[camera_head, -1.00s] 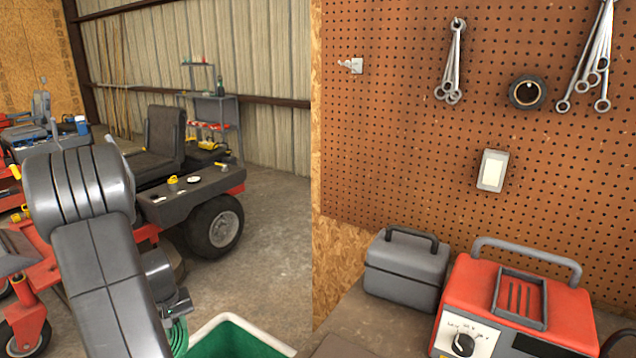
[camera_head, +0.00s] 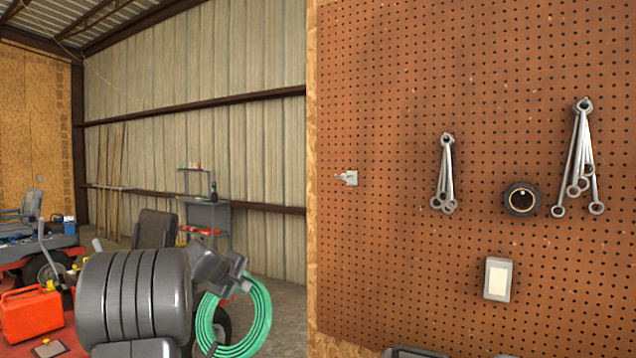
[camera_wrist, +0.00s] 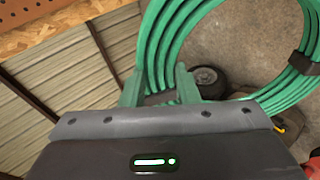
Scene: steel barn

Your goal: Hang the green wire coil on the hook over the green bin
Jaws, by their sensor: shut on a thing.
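The green wire coil (camera_head: 264,312) hangs from my gripper (camera_head: 240,276) in the head view, its loop below the jaws. In the wrist view my gripper (camera_wrist: 160,90) is shut on the strands of the coil (camera_wrist: 157,45). A dark band wraps the coil at the right of that view. A small metal hook (camera_head: 346,178) sticks out near the left edge of the pegboard, right of and higher in the picture than the coil. The coil is apart from the hook in the head view. The green bin is out of view now.
The brown pegboard (camera_head: 420,80) also carries two bunches of wrenches (camera_head: 446,175), a dark round roll (camera_head: 521,199) and a pale switch box (camera_head: 498,279). A red can (camera_head: 32,314) and a dark seat (camera_head: 155,229) stand at the left. The board around the hook is bare.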

